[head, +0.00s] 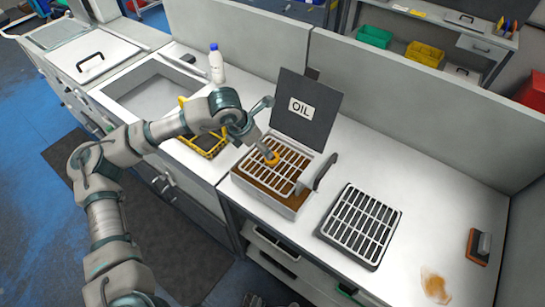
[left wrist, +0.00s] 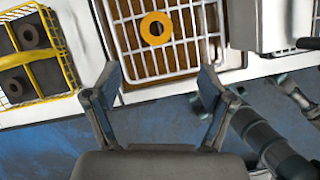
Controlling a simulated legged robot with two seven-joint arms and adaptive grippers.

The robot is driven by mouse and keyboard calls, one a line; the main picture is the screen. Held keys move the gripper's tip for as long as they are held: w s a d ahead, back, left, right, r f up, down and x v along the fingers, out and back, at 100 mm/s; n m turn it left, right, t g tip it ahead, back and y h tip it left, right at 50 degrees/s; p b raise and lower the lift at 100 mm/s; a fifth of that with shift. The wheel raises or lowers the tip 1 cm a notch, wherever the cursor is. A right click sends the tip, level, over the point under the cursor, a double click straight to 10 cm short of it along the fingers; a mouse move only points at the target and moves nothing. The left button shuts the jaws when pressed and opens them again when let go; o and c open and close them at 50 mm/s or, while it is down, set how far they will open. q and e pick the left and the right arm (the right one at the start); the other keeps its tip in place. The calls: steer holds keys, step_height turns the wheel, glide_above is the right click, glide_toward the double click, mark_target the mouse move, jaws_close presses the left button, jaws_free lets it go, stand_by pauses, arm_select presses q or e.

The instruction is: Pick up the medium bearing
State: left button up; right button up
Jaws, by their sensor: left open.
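An orange ring-shaped bearing (head: 272,157) lies on the white wire rack (head: 285,170) of the brown-filled oil box. It also shows in the left wrist view (left wrist: 155,28), flat on the rack near the top of the picture. My left gripper (head: 262,128) hangs over the oil box, close to the ring in the head view. In the left wrist view its two fingers (left wrist: 162,84) are spread wide with nothing between them, and the ring is beyond the tips. Two dark rings (left wrist: 27,36) lie in the yellow wire basket (left wrist: 66,52).
The raised lid marked OIL (head: 302,108) stands behind the box. A grey box-like part with a handle (head: 318,175) is at its right side. An empty white rack over a dark tray (head: 360,226) lies to the right. A white bottle (head: 216,65) stands behind the basket.

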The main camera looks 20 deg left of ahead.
arm_select(q)
glide_above(272, 159)
steer(key=s+a, duration=0.2)
step_height(272, 159, down, 5)
steer(key=shift+s+d+r, duration=0.1)
steer(key=shift+s, duration=0.05)
steer(key=shift+f, duration=0.5)
steer(key=x, duration=0.5)
steer(key=shift+w, duration=0.25)
steer(key=shift+r, duration=0.1)
arm_select(e)
steer(key=shift+w+d+f, duration=0.1)
steer(key=shift+w+f, duration=0.05)
steer(key=shift+f, duration=0.2)
arm_select(q)
steer(key=c, duration=0.3)
steer(key=shift+a, duration=0.2)
steer(key=c, duration=1)
arm_select(e)
steer(key=shift+r, duration=0.1)
arm_select(q)
steer(key=shift+c, duration=0.2)
